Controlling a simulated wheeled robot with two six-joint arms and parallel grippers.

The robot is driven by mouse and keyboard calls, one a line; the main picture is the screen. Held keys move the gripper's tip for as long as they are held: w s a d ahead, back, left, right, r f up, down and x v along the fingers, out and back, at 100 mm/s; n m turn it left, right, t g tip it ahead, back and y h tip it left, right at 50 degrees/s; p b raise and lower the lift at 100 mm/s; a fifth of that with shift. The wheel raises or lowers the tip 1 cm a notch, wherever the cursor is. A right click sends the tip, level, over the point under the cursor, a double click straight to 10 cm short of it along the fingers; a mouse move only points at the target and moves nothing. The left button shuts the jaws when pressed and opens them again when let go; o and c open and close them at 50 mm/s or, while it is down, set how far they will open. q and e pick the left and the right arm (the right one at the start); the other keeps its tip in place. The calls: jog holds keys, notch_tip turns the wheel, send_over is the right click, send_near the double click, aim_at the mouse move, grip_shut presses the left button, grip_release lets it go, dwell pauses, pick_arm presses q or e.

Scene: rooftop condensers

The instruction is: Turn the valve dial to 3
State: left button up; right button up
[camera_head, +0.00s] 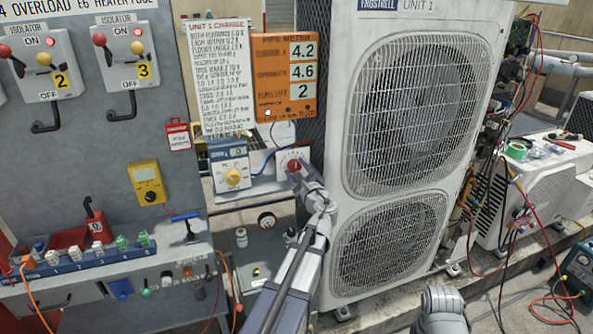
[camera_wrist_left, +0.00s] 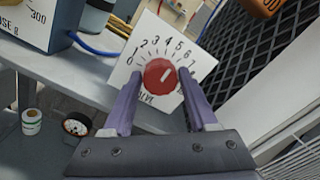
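The valve dial (camera_head: 294,165) is a red knob on a white plate beside the big outdoor unit. In the head view the arm covers the plate's lower right. My right gripper is not in view.
A blue scale box (camera_head: 230,168) stands left of the dial. The orange pipe meter (camera_head: 285,78) hangs above it, reading 4.2, 4.6 and 2. The condenser unit (camera_head: 405,140) rises close on the right. A round gauge (camera_head: 267,220) is below.

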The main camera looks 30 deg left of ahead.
pick_arm(q)
grip_shut()
jog(key=shift+n, duration=0.3)
jog(key=n, duration=0.3)
jog(key=shift+n, duration=2)
jog(key=shift+o, duration=2.1)
grip_release()
